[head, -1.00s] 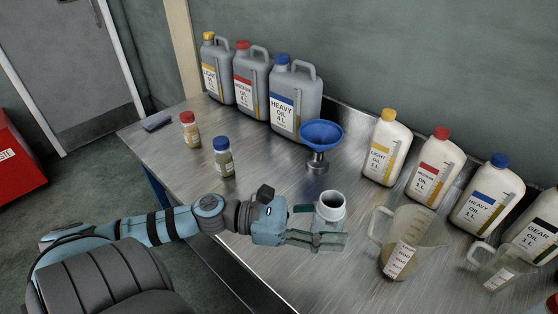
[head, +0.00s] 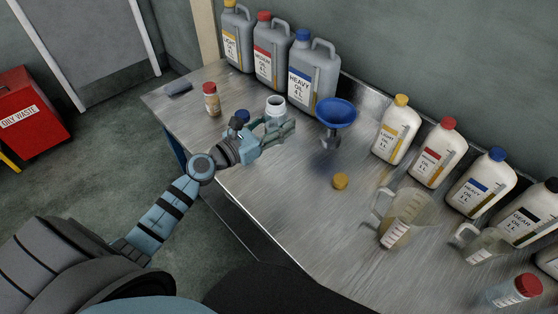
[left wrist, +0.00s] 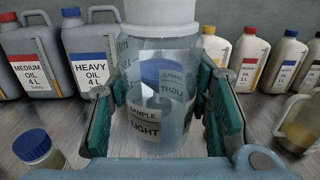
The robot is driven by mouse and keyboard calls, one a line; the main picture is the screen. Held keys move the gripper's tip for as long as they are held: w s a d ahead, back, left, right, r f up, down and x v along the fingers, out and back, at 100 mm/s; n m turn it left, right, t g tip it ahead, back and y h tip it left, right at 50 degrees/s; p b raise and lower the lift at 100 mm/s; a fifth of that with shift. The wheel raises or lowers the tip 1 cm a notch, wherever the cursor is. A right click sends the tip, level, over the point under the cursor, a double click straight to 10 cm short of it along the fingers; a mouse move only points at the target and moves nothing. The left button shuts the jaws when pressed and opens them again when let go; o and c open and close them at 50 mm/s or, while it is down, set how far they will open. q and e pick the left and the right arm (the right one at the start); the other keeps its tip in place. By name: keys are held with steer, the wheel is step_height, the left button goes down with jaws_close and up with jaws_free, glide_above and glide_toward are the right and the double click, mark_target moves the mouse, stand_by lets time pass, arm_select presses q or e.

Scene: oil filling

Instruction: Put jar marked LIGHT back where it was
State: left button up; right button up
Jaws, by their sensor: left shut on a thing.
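The jar marked LIGHT (head: 275,104) is clear, with an open white neck and no lid on it. My left gripper (head: 276,130) is shut around its sides and holds it upright near the back left part of the table. In the left wrist view the jar (left wrist: 145,135) stands between the fingers, its SAMPLE LIGHT label partly readable. Whether its base touches the table is hidden. A yellow cap (head: 340,181) lies on the table to the right. My right gripper is not in view.
A blue-capped jar (head: 242,116) is close by, partly behind my gripper. A red-capped jar (head: 211,101) stands farther left. The blue funnel (head: 336,113) is right of the held jar, and the large HEAVY can (head: 312,80) is behind it. A measuring jug (head: 402,217) stands at right.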

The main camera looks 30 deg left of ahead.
arm_select(q)
steer(key=shift+n+t+y, duration=0.3)
steer(key=shift+n+y, duration=0.2)
steer(key=shift+y, duration=0.2)
steer(key=w+f+b, duration=0.1)
steer(key=f+b, duration=0.4)
steer(key=f, duration=0.1)
steer(key=w+f+b, duration=0.1)
steer(key=f+b, duration=0.4)
steer(key=f, duration=0.2)
steer(key=w+f+b, duration=0.1)
steer(key=f+b, duration=0.4)
steer(key=f, duration=0.1)
steer(key=shift+d+f, duration=0.15)
steer(key=shift+f, duration=0.15)
steer(key=shift+r, duration=0.1)
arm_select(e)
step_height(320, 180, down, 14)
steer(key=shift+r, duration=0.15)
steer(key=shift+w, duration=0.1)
arm_select(q)
steer(key=o, duration=1.3)
